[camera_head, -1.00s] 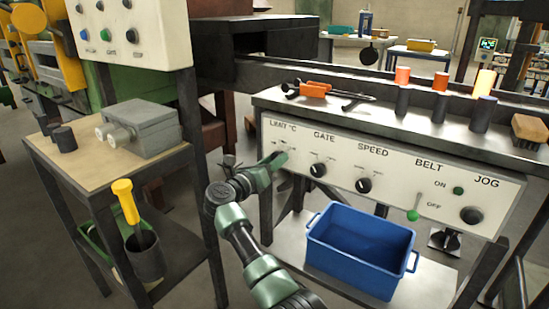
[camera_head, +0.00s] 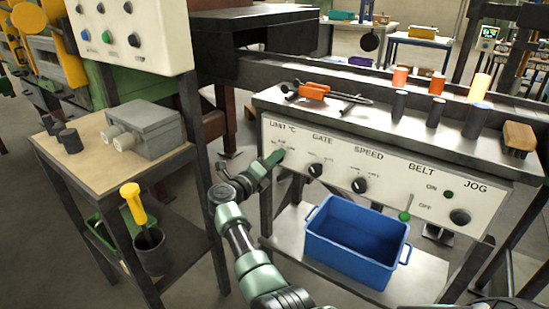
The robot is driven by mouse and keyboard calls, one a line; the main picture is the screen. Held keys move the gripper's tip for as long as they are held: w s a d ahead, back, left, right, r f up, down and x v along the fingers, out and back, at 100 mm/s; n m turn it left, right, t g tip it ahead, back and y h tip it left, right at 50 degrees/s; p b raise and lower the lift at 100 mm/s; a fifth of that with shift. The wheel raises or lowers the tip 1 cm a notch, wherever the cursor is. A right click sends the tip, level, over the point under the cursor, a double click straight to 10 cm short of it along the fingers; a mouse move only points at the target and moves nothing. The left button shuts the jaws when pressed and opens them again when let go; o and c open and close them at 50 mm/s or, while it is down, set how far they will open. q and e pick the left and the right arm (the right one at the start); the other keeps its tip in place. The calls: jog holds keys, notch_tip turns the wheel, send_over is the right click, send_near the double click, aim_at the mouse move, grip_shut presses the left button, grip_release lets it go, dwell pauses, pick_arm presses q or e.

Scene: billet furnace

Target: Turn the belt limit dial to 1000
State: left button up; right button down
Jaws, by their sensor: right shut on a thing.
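The white control panel (camera_head: 390,183) has a part labelled LIMIT °C at its left end. My right gripper (camera_head: 277,157) is at the panel face just below that label, shut on the limit dial. The gripper covers the dial, so its pointer cannot be read, and the scale marks around it are too small to read. My left gripper is not in view.
Gate knob (camera_head: 315,171), speed knob (camera_head: 359,185), green-tipped belt lever (camera_head: 405,215) and jog knob (camera_head: 460,217) lie further right. A blue crate (camera_head: 352,243) stands on the shelf below. Tongs with orange grips (camera_head: 313,90) lie on top. A side table (camera_head: 95,155) stands left.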

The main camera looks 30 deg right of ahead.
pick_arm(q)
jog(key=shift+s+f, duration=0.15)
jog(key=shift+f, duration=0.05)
pick_arm(e)
jog(key=shift+f, duration=0.1)
jog(key=c, duration=0.9)
grip_release()
